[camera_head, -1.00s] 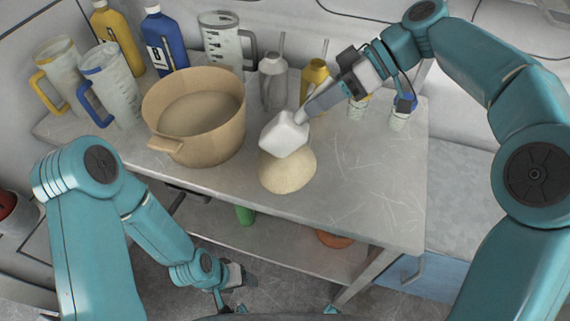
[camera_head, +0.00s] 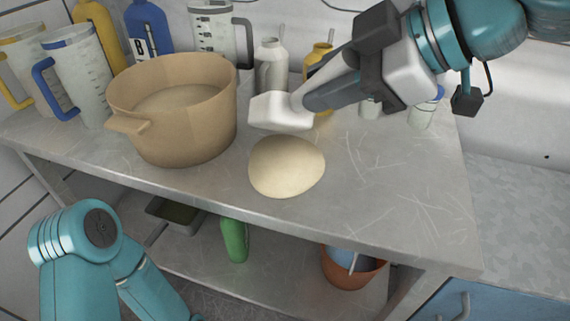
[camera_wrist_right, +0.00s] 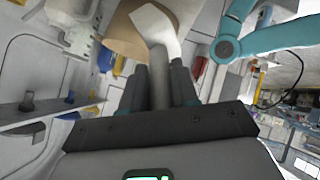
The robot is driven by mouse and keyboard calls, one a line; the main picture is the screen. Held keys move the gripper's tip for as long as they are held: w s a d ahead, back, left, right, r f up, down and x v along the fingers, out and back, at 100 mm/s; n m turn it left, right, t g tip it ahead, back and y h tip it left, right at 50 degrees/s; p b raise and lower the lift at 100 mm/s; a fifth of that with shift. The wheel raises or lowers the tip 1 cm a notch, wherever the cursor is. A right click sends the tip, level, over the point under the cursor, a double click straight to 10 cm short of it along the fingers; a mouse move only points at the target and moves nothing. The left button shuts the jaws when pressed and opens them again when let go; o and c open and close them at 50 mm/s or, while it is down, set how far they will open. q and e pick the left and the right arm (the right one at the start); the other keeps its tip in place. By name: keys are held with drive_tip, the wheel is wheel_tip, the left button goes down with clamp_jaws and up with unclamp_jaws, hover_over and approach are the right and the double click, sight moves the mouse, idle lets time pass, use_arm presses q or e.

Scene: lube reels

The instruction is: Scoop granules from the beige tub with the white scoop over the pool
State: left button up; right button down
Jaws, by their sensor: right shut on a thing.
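The beige tub (camera_head: 150,141) stands at the left of the metal table, with a pale beige surface of granules inside. A smooth cream mound (camera_head: 287,167), the pool of granules, lies on the table to the right of the tub. My right gripper (camera_head: 318,98) is shut on the handle of the white scoop (camera_head: 280,112). The scoop's head is just above and behind the mound in the picture; whether they touch is unclear. In the right wrist view, the scoop's handle (camera_wrist_right: 159,82) runs between the dark fingers. The scoop's inside is hidden. My left gripper is out of view.
Jugs (camera_head: 80,75), a yellow bottle (camera_head: 97,30) and a blue bottle (camera_head: 148,30) stand behind the tub. A clear jug (camera_head: 213,32) and small bottles (camera_head: 270,65) line the back. The table's front right (camera_head: 390,200) is clear. A terracotta pot (camera_head: 352,270) sits on the lower shelf.

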drive_tip(key=s+f+n+t+b, duration=0.4)
drive_tip(key=s+t+b, duration=0.1)
drive_tip(key=b, duration=0.8)
drive_tip(key=shift+t+y, duration=0.3)
drive_tip(key=shift+t, duration=0.1)
drive_tip(key=r+p, duration=0.2)
drive_tip(key=a+r+p, duration=0.1)
drive_tip(key=r+p, duration=0.1)
drive_tip(key=shift+r, duration=0.25)
drive_tip(key=shift+w, duration=0.1)
